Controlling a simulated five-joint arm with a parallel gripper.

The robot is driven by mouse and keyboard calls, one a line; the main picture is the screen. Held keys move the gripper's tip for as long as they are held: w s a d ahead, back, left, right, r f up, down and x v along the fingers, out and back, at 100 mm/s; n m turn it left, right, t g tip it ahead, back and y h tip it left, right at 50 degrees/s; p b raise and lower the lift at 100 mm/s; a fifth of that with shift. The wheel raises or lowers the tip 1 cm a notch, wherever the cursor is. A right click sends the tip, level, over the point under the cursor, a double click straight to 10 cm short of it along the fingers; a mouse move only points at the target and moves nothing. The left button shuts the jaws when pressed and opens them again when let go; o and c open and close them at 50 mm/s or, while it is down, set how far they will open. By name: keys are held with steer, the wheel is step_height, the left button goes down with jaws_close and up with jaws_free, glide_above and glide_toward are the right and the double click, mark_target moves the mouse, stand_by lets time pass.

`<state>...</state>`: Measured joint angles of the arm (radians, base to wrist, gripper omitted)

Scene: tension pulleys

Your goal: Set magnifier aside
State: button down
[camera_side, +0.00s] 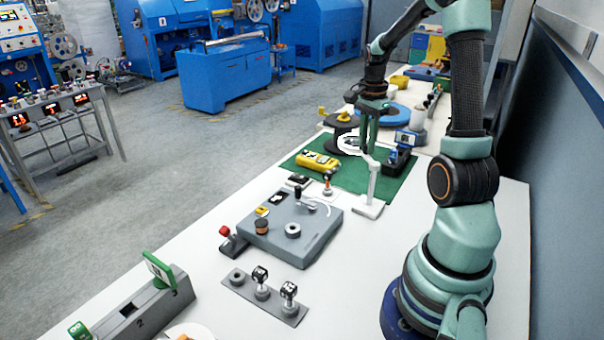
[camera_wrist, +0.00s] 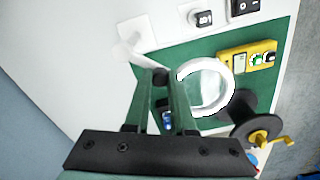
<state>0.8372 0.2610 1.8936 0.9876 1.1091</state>
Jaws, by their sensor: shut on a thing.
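The magnifier has a white ring with a clear lens (camera_side: 350,143), a white post (camera_side: 374,183) and a flat white base (camera_side: 369,208). The base appears at the mat's near right edge; I cannot tell whether it touches the table. My gripper (camera_side: 367,150) is at the top of the post, beside the ring, shut on the magnifier. In the wrist view the fingers (camera_wrist: 161,80) close around a dark part at the top of the post. The ring (camera_wrist: 229,90) is just right of them, and the base (camera_wrist: 136,34) is at the upper left. The exact contact is partly hidden by the fingers.
A green mat (camera_side: 305,148) holds a yellow meter (camera_side: 318,161) and a dark device (camera_side: 400,160). A black spool with a yellow crank (camera_wrist: 252,125) is near the ring. A grey pulley plate (camera_side: 318,238) lies nearer. White table right of the plate is clear.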

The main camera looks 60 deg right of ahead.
steer(key=shift+s+d+r+m, duration=0.1)
steer(key=shift+s+d+m, duration=0.4)
steer(key=shift+m, duration=1.05)
steer(key=shift+s+d+f+m, duration=0.1)
steer(key=shift+s+m, duration=0.7)
steer(key=shift+m, duration=0.8)
steer(key=shift+s+d+r+m, duration=0.1)
steer(key=shift+s+d+m, duration=0.4)
steer(key=shift+m, duration=1.05)
steer(key=shift+s+a, duration=0.2)
steer(key=c, duration=0.8)
jaws_free()
steer(key=shift+o, duration=0.2)
step_height(320, 180, up, 12)
